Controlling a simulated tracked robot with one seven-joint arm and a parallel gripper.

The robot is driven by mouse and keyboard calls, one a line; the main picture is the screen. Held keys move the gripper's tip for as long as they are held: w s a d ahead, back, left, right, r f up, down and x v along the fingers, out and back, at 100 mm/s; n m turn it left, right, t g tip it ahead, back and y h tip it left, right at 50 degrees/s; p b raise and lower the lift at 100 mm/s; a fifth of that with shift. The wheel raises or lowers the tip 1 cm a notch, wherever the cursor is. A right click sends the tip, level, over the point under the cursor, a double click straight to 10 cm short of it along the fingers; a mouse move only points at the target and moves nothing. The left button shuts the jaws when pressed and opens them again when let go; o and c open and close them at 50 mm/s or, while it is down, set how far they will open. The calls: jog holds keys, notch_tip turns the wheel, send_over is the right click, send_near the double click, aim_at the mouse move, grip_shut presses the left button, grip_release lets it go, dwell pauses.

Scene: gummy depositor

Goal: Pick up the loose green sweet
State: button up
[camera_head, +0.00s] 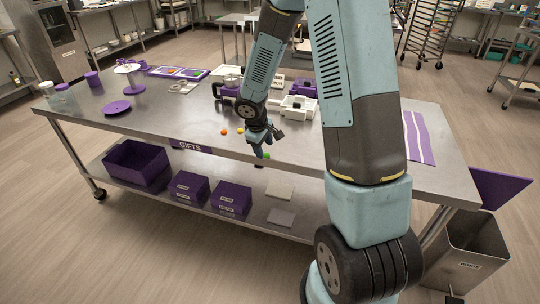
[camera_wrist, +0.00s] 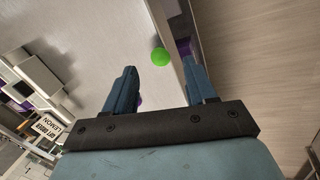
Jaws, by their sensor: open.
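The loose green sweet (camera_wrist: 160,57) is a bright green ball near the table's edge in the wrist view. It lies ahead of my open, empty gripper (camera_wrist: 160,68), in line with the gap between the two blue fingers, apart from both. In the head view a small bit of the green sweet (camera_head: 267,155) shows beside the fingertips of my gripper (camera_head: 262,151), at the front edge of the steel table (camera_head: 180,115). My gripper partly hides it there, and I cannot tell the height left between them.
An orange sweet (camera_head: 223,131) and a yellow sweet (camera_head: 240,130) lie left of my gripper. White and purple boxes (camera_head: 297,108) stand behind it. A "GIFTS" label (camera_head: 190,146) is on the front edge. Purple boxes (camera_head: 188,186) sit on the lower shelf. The table's left front is mostly clear.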

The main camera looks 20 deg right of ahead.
aim_at(266, 154)
jog(key=shift+x, duration=1.4)
grip_shut()
